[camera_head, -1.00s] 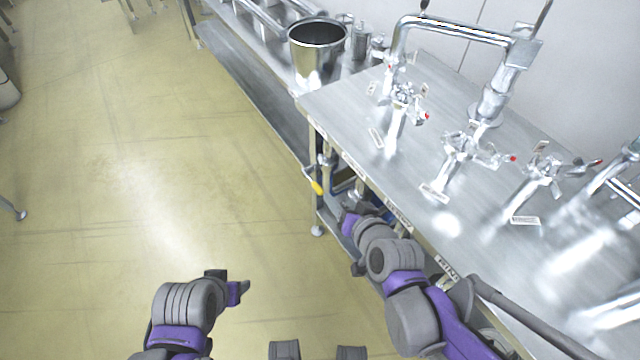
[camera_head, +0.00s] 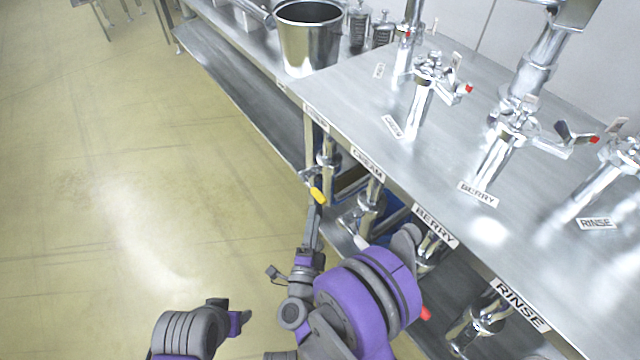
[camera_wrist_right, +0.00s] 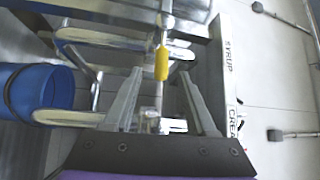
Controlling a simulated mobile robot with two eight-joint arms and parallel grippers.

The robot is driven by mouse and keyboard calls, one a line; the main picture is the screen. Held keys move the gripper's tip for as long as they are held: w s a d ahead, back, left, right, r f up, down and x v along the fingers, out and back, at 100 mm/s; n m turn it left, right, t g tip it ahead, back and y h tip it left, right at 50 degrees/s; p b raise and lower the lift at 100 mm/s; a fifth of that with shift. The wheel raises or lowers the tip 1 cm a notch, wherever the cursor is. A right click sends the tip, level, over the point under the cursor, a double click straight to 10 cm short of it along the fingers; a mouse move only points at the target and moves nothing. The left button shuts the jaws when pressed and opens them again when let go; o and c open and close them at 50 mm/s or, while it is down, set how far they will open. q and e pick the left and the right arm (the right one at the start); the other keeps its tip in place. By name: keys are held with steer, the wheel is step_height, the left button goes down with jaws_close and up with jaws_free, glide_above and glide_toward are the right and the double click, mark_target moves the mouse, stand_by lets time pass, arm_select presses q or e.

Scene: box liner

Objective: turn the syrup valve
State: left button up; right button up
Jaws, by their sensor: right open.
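The syrup valve's yellow handle (camera_head: 317,194) sticks out below the front edge of the table, at its near left end. In the right wrist view the yellow handle (camera_wrist_right: 162,63) sits in the gap between my fingertips, with the SYRUP label (camera_wrist_right: 229,55) to its right. My right gripper (camera_head: 313,222) points up at the handle from below in the head view. Its fingers (camera_wrist_right: 160,75) are open, one on each side of the handle in the picture. I cannot tell whether they touch it.
Other pipes hang below the CREAM (camera_head: 367,163), BERRY (camera_head: 435,226) and RINSE (camera_head: 520,305) labels. A steel pot (camera_head: 308,45) stands at the back. Metal taps stand on the steel table (camera_head: 345,95). A blue bin (camera_wrist_right: 45,88) is left in the wrist view. The floor at left is clear.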

steer(key=shift+w+d+r+p, duration=0.15)
steer(key=shift+w+r+p, duration=0.1)
steer(key=shift+w+p, duration=0.25)
steer(key=shift+w+d+r+p, duration=0.1)
steer(key=shift+w+r+p, duration=0.15)
steer(key=shift+w+p, duration=0.25)
steer(key=f+x, duration=0.1)
steer(key=x, duration=0.7)
steer(key=shift+w+r+b, duration=0.2)
steer(key=shift+r+b, duration=0.1)
steer(key=shift+a, duration=0.1)
jaws_close()
